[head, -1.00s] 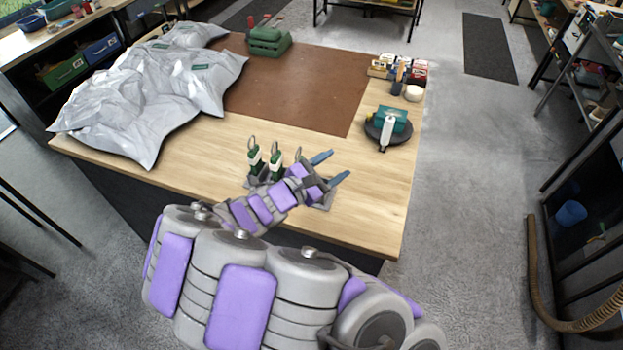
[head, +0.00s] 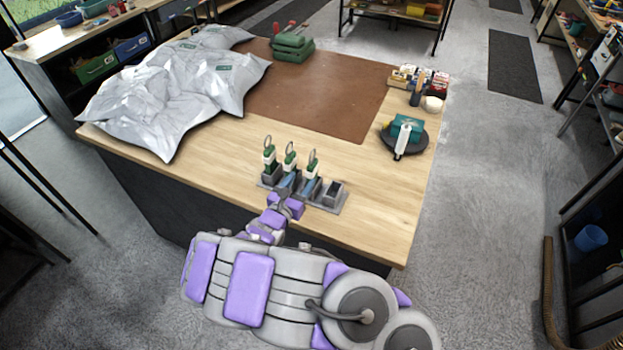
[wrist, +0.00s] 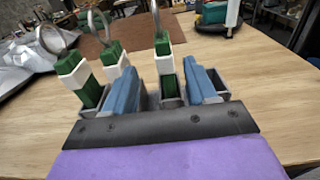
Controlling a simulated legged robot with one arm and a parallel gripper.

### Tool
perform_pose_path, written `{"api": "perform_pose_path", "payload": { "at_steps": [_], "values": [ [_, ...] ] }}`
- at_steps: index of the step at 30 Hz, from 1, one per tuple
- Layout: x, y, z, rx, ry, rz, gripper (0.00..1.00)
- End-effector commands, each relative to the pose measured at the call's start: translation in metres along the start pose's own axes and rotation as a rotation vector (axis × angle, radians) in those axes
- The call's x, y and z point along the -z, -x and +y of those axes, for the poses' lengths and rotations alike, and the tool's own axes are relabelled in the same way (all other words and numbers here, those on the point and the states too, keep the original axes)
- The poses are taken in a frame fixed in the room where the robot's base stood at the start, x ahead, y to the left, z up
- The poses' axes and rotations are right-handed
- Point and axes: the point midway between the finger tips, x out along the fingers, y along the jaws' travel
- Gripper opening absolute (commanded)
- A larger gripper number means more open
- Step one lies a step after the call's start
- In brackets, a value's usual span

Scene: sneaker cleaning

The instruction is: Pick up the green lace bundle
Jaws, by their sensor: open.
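Several slots of a grey rack (head: 328,204) near the table's front edge hold three upright green bundles with white bands and metal rings: the left (head: 268,158), middle (head: 290,158) and right (head: 312,165). The right bundle also shows in the wrist view (wrist: 165,62), between my blue fingers. My gripper (head: 300,184) is open at the front of the rack, and it also shows in the wrist view (wrist: 160,72). The left finger partly hides the middle bundle's base. I cannot tell whether the fingers are beside the right bundle or still short of it. No contact is visible.
The rack's right slot (head: 334,190) looks empty. Grey plastic bags (head: 170,90) cover the table's left side. A brown mat (head: 315,95) lies behind the rack. A dark round stand (head: 416,141) with a teal block and white bottle is at right. Bare wood lies between.

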Motion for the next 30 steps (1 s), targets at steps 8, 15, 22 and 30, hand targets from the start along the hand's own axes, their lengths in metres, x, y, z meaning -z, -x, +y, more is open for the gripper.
{"api": "perform_pose_path", "payload": {
  "at_steps": [8,15,22,30],
  "values": [
    [0.001,-0.039,0.001,0.001,-0.003,0.002,0.57],
    [0.003,-0.056,-0.002,0.002,-0.002,0.001,0.57],
    [0.004,-0.088,-0.005,0.003,-0.003,0.0,0.57],
    [0.002,-0.095,-0.004,0.0,-0.001,-0.002,0.57]
  ]
}}
